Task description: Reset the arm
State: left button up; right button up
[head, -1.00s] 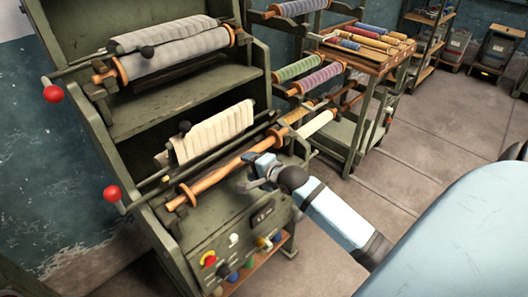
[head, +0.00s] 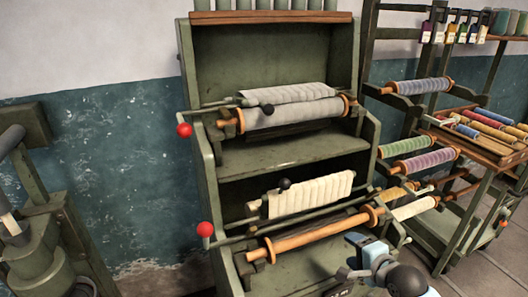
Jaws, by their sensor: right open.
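My right gripper (head: 358,268) is low in the head view, just in front of the lower orange-brown roller of the green machine (head: 270,157). Its jaws are open and nothing shows between them. My blue and dark arm runs from it to the bottom edge. The lower roller (head: 312,238) is bare, with round flanges. I cannot tell whether the gripper touches the machine. My left gripper is not in view.
A grey cloth roll (head: 290,113) sits on the upper roller, and cream cloth (head: 310,194) hangs below it. Two red-knobbed levers (head: 184,130) stick out left. A rack with colored spools (head: 425,161) stands right. Green equipment (head: 45,245) stands at far left.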

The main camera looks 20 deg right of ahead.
jog(key=s+a+f+n+g+y+p, duration=0.1)
jog(key=s+a+f+n+p, duration=0.3)
jog(key=s+a+n, duration=0.4)
jog(key=s+a+f+n+g+y+p, duration=0.1)
jog(key=s+a+f+n+p, duration=0.4)
jog(key=s+a+n, duration=0.3)
jog(key=a+n, duration=0.1)
jog(key=n, duration=0.3)
jog(key=shift+s+a+f, duration=0.3)
jog(key=shift+a, duration=0.1)
